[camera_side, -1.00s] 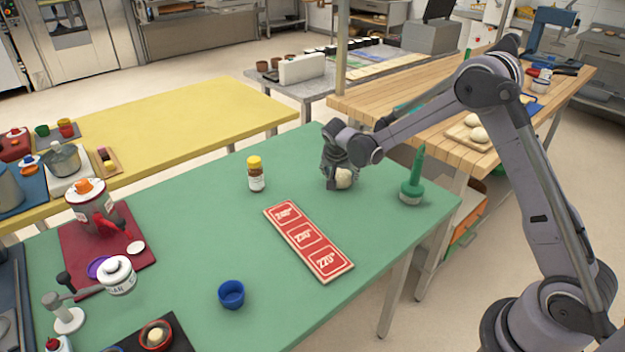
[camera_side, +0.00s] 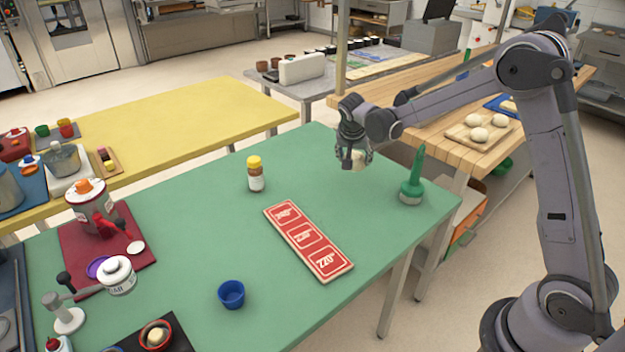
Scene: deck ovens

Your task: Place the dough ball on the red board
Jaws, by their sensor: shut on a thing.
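My gripper (camera_side: 354,160) is shut on the pale dough ball (camera_side: 357,163) and holds it above the far right part of the green table. The fingers hide part of the ball. The red board (camera_side: 308,243) lies flat on the table, nearer the camera and to the left of my gripper. It is a long strip with three outlined squares marked with temperatures, the nearest reading 220°. Nothing lies on the board.
A yellow-capped bottle (camera_side: 255,175) stands left of the board's far end. A green pointed bottle (camera_side: 412,182) stands right of my gripper. A blue cup (camera_side: 231,294) stands at the front. Several dough balls sit on a wooden board (camera_side: 462,133) at the back right.

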